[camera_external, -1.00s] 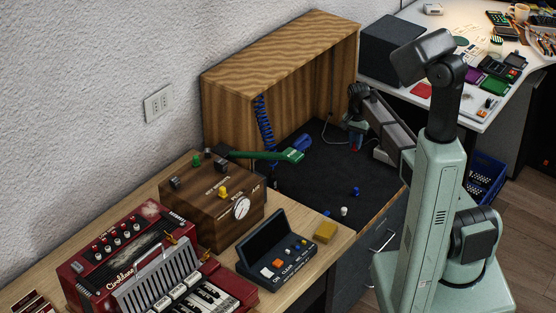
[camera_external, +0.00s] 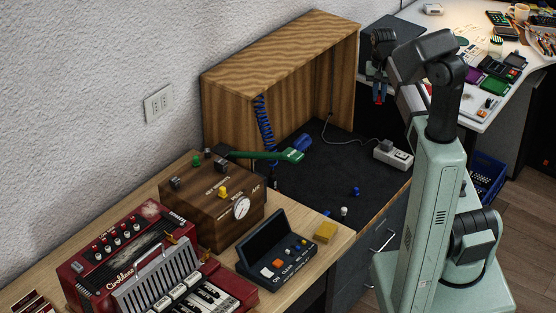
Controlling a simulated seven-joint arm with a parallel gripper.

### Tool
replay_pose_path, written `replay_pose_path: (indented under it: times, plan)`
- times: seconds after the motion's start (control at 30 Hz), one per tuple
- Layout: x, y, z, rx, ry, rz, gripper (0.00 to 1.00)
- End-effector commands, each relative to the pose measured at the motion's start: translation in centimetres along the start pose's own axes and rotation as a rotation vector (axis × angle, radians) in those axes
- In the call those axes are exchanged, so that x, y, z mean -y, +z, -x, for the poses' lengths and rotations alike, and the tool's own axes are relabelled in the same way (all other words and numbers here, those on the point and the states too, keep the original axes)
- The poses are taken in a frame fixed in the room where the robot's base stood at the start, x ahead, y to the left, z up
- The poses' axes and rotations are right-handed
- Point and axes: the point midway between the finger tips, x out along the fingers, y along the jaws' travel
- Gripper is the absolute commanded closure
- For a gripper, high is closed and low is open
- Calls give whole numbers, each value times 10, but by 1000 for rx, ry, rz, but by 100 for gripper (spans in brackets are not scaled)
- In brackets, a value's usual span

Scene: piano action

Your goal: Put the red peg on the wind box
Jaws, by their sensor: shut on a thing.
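My gripper (camera_external: 379,97) hangs above the far right of the dark bench mat, with its fingers pointing down. It is shut on a small red thing, which I take to be the red peg (camera_external: 377,100); the fingers hide most of it. The wind box (camera_external: 215,220), a brown wooden box with a round white gauge, stands on the light wooden bench at lower left, well away from my gripper. A green peg (camera_external: 196,160), a yellow peg (camera_external: 223,191) and dark fittings are on its top.
An open-fronted wooden cabinet (camera_external: 280,50) stands between gripper and wind box. A green-handled tool (camera_external: 290,155) lies near the box's back edge. A red accordion (camera_external: 130,250) and a dark console (camera_external: 285,265) flank the box. Blue and white pegs (camera_external: 344,211) stand on the mat.

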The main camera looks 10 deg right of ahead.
Motion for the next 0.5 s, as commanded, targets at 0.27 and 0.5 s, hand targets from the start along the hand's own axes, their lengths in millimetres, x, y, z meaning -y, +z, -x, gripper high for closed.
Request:
replay_pose_path:
  times: [0.27,0.5]
  plan:
    - [80,42,34,-1,-1,144,100]
    - [145,76,41,-3,-2,255,100]
